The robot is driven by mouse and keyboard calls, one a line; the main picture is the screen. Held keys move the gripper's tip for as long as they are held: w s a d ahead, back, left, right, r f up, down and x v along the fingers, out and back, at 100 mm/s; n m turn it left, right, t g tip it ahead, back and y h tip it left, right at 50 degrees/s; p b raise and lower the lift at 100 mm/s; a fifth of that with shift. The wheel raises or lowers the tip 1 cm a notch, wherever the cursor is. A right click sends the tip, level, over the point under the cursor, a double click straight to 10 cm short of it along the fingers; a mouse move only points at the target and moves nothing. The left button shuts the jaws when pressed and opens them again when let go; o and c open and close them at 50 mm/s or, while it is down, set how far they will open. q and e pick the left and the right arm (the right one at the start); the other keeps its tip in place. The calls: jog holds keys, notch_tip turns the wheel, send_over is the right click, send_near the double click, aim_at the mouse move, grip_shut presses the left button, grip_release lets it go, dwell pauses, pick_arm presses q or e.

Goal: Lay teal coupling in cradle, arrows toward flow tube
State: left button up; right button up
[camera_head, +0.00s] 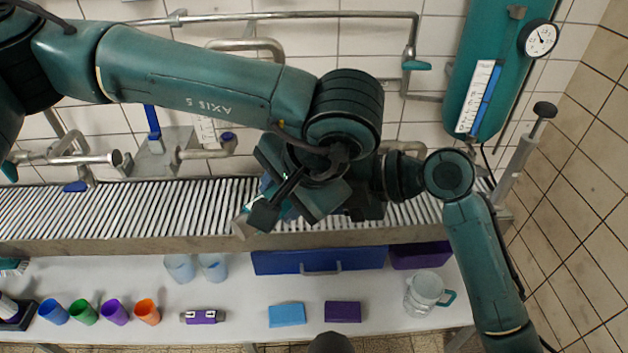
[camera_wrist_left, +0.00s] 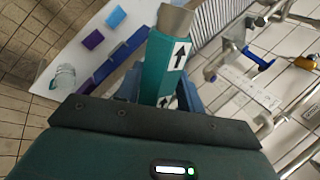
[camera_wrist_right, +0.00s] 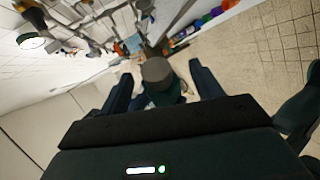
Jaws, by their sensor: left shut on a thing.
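The teal coupling (camera_wrist_left: 157,70) has grey ends and white labels with black arrows. In the left wrist view the arrows point up the picture, toward the grey end. My left gripper (camera_wrist_left: 160,92) is shut on its body. In the head view my arms mostly hide the coupling, above the roller conveyor; a grey end (camera_head: 243,228) shows at lower left. My right gripper (camera_wrist_right: 162,78) has its fingers apart, with a grey round end (camera_wrist_right: 157,72) between them; contact cannot be told. I cannot pick out the cradle.
The roller conveyor (camera_head: 110,208) runs along the tiled wall. A grey metal block (camera_head: 170,155) with a blue lever and pipes stands behind it at left. The white bench (camera_head: 240,310) in front holds cups, a blue drawer (camera_head: 318,261) and a glass mug (camera_head: 424,292).

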jog(key=c, duration=1.1)
pick_arm(q)
jog(key=o, duration=1.3)
pick_arm(e)
jog(key=shift+c, duration=0.3)
